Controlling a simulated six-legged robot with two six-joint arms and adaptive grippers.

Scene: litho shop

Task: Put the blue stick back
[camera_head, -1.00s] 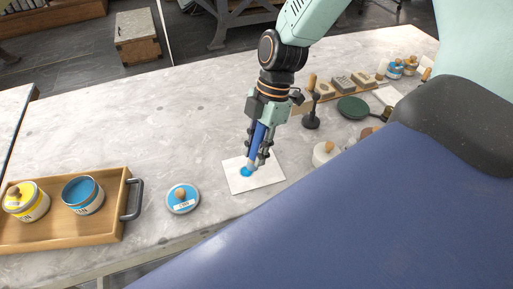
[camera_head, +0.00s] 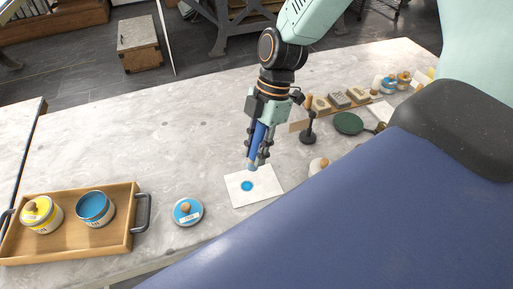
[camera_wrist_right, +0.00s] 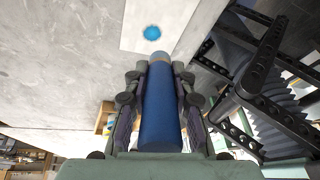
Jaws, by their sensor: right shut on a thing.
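My right gripper (camera_head: 258,154) is shut on the blue stick (camera_head: 257,135). The stick points down, its pale grey-blue tip just above the far edge of a white paper (camera_head: 264,190). A round blue spot (camera_head: 247,186) marks the paper. In the right wrist view the blue stick (camera_wrist_right: 160,115) lies between the fingers, with the spot (camera_wrist_right: 152,33) beyond its tip. An open tin of blue (camera_head: 94,206) stands in a wooden tray (camera_head: 118,245) at the left, and its lid (camera_head: 187,211) with a wooden knob lies on the table between tray and paper. My left gripper is not seen.
A yellow tin (camera_head: 41,214) is also in the tray. At the right stand a dark stamp-like tool (camera_head: 308,130), a green round pan (camera_head: 348,123), a row of blocks (camera_head: 338,99) and small jars (camera_head: 388,84). The marble table (camera_head: 150,130) is clear at its middle and back left.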

